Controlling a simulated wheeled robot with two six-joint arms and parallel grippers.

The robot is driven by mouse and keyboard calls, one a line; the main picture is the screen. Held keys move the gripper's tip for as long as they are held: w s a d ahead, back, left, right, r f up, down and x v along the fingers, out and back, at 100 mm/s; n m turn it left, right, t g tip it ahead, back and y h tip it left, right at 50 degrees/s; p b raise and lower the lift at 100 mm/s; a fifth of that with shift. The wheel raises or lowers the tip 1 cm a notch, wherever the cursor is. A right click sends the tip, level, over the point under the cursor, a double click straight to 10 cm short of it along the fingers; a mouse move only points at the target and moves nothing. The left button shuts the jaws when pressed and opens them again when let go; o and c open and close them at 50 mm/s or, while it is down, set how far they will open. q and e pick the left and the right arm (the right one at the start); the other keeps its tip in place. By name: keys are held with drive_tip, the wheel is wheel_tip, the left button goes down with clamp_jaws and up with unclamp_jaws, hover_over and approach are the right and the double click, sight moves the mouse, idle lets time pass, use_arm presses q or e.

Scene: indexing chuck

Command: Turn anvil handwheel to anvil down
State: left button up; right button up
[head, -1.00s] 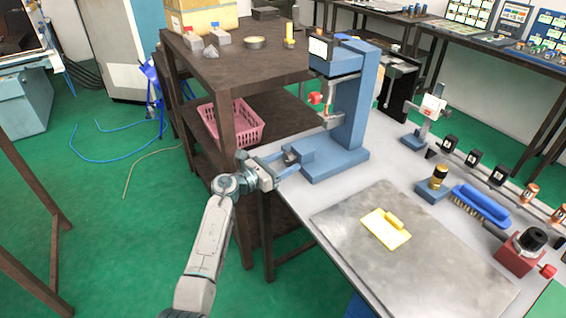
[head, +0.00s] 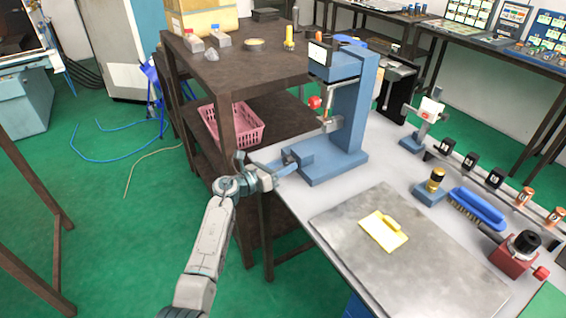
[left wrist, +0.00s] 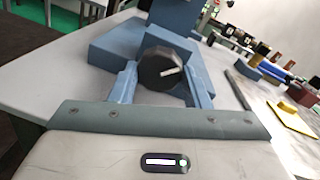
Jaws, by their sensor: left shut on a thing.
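The blue press-like stand (head: 345,125) stands on the near left part of the grey table. Its black handwheel (left wrist: 162,72), with a white mark line, faces my left wrist camera in front of a blue block. The white line points up and to the right. My left gripper (head: 282,167) reaches the handwheel from the left and is shut on it, one finger on each side in the left wrist view (left wrist: 160,84). In the head view the gripper hides most of the handwheel. A red knob (head: 314,103) and a metal bracket (head: 332,124) show on the stand. My right gripper is not in view.
A metal plate with a yellow piece (head: 383,231) lies in front of the stand. A blue brush (head: 477,207), a brass-topped post (head: 436,180) and a red device (head: 512,257) stand to the right. A brown shelf (head: 240,75) with a pink basket (head: 247,125) is behind.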

use_arm(q)
drive_tip(key=shift+r+n+p, duration=0.25)
drive_tip(key=shift+n+p, duration=0.65)
drive_tip(key=shift+n, duration=0.2)
drive_tip(key=shift+f+n+p, duration=0.1)
drive_tip(key=shift+n+p, duration=0.6)
drive_tip(key=shift+n, duration=0.3)
drive_tip(key=o, duration=1)
drive_tip(key=shift+f, duration=0.1)
drive_tip(key=shift+c, duration=0.2)
drive_tip(key=shift+a, duration=0.1)
drive_tip(key=b+v, duration=0.2)
drive_tip(key=v, duration=0.8)
drive_tip(key=shift+s+a, duration=0.2)
drive_tip(key=shift+a, duration=0.05)
